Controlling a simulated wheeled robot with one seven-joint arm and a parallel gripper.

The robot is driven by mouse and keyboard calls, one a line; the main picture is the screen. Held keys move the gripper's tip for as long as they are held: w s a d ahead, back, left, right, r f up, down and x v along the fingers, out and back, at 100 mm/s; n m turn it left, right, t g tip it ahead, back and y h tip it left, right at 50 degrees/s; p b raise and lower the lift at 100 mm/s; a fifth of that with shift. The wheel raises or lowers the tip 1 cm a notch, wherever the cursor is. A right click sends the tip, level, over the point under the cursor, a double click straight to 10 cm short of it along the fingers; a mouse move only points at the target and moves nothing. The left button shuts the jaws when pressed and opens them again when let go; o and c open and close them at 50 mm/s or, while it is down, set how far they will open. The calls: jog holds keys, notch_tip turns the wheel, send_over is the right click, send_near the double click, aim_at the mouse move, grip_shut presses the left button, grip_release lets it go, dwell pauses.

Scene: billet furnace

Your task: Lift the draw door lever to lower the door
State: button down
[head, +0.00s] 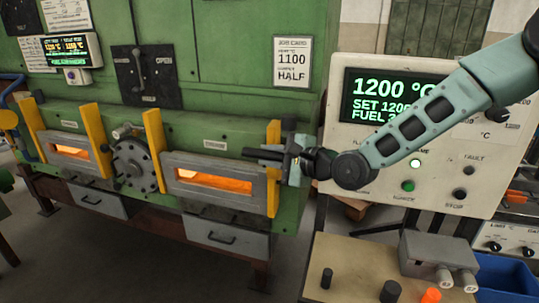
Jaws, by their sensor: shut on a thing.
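The right-hand furnace door (185,168) sits between yellow uprights on the green furnace, with an orange glow in its slot. I take it as the draw door; the small plate above it is too small to read surely. My gripper (262,155) reaches in from the right to the right yellow upright, at the upper right corner of that door. Its dark fingers point left and are shut on what I take to be the draw door lever. The fingers and gripper body hide the lever, so its angle cannot be told.
A second glowing door (62,138) is at the left, with a round flanged hub (133,168) between the doors. A control panel (345,150) reading 1200 °C stands behind my arm. A beige bench (350,258) with knobs is below it. Grey drawers (232,236) hang under the furnace.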

jog(key=shift+w+d+r, duration=0.1)
jog(key=shift+w+r, duration=0.15)
jog(key=shift+r, duration=0.1)
jog(key=c, duration=1.3)
grip_release()
jog(key=shift+o, duration=0.2)
jog(key=shift+s+f, duration=0.1)
jog(key=shift+s+d, duration=0.25)
jog(key=shift+d, duration=0.1)
jog(key=b+v, duration=0.1)
jog(key=v, duration=1.5)
jog(key=shift+s+d+b, duration=0.15)
jog(key=shift+s+b, duration=0.1)
jog(key=shift+b, duration=0.15)
